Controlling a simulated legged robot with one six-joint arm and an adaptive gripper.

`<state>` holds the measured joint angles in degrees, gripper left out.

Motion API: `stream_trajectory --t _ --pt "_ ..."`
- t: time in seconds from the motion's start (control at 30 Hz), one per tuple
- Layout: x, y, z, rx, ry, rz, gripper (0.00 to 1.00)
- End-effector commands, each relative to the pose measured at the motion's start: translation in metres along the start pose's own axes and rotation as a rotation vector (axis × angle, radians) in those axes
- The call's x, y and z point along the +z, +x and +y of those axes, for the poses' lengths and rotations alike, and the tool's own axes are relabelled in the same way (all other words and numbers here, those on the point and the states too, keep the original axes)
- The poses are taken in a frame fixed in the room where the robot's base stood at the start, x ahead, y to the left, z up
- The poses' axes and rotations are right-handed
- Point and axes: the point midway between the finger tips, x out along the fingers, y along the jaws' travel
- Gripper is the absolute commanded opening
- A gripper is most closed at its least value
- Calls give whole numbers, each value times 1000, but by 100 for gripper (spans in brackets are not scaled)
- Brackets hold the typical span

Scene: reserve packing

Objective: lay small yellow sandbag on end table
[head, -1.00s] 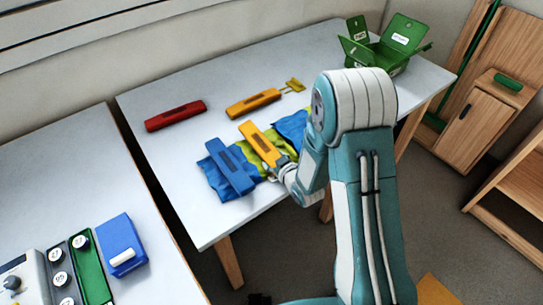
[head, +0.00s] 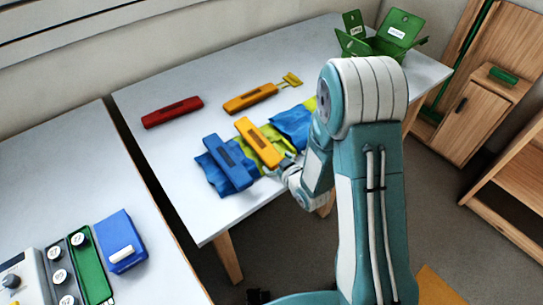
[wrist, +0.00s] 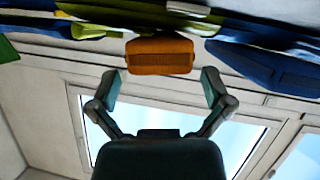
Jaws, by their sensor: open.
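A yellow-orange oblong piece with a dark slot (head: 257,142) lies on crumpled blue and yellow-green cloth (head: 285,122) on the white table. I take it for the small yellow sandbag. A similar one with a tag (head: 252,101) lies farther back. My gripper (head: 279,170) is at the table's front edge, just off the near end of the first piece. In the wrist view my gripper (wrist: 160,86) is open and empty, with the orange end face (wrist: 160,56) ahead between its fingers. The small wooden cabinet (head: 470,125) at the right may be the end table.
A blue oblong piece (head: 228,163) lies left of the yellow one, a red one (head: 172,112) farther back. An open green box (head: 385,42) stands at the table's far right. A green item (head: 503,75) lies on the cabinet. A second table (head: 50,185) stands left across a gap.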

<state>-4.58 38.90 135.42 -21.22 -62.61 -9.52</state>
Motion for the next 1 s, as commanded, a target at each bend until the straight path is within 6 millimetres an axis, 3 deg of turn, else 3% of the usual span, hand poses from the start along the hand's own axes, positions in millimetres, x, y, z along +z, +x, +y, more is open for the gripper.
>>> stream_trajectory --t 0.1,0.3,0.63,0.83,1.0 --pt "2 -26 1 3 2 0 100" --pt "2 -58 0 2 1 0 100" --pt "-1 -70 2 5 -3 -7 100" --pt "-28 -82 28 72 -12 -109 100" --pt "-56 -108 54 151 19 -235 100"
